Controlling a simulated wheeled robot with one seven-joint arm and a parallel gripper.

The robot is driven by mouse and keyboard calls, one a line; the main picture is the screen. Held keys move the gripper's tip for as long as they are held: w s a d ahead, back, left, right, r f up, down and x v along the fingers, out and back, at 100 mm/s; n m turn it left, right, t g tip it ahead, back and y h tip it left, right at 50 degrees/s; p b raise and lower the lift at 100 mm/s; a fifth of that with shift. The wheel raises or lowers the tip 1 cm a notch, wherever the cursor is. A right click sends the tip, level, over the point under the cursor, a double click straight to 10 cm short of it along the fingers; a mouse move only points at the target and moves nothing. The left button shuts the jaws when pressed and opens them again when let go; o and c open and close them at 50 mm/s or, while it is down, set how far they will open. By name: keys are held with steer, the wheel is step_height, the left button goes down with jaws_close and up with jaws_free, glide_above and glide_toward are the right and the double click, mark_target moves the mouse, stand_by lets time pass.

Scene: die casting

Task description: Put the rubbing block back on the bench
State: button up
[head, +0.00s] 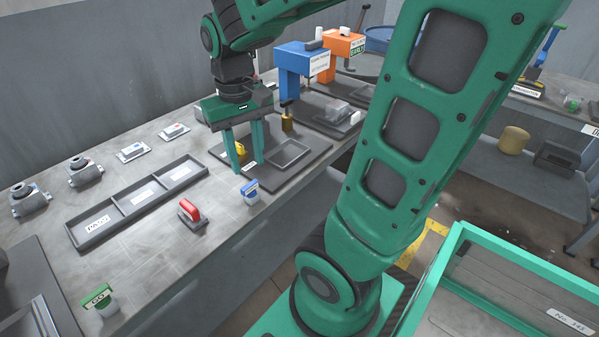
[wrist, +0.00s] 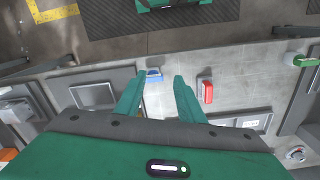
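In the wrist view my gripper (wrist: 158,85) also shows open, with a small blue-topped block (wrist: 153,76) beyond the fingertips.
The blue-topped block (head: 250,192) stands near the bench's front edge. A three-part tray (head: 110,232) lies left of the red block, and a green GO block (head: 98,300) stands at the near left. A blue press (head: 292,62) and a dark square dish (head: 288,155) are on the right.

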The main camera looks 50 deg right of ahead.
steer(key=s+d+f+m, duration=0.1)
steer(key=s+d, duration=0.1)
steer(key=s, duration=0.4)
steer(key=s+d+m, duration=0.2)
steer(key=s+d, duration=0.1)
steer(key=s, duration=0.4)
steer(key=shift+d+f, duration=0.25)
steer(key=shift+f, duration=0.1)
steer(key=shift+w, duration=0.1)
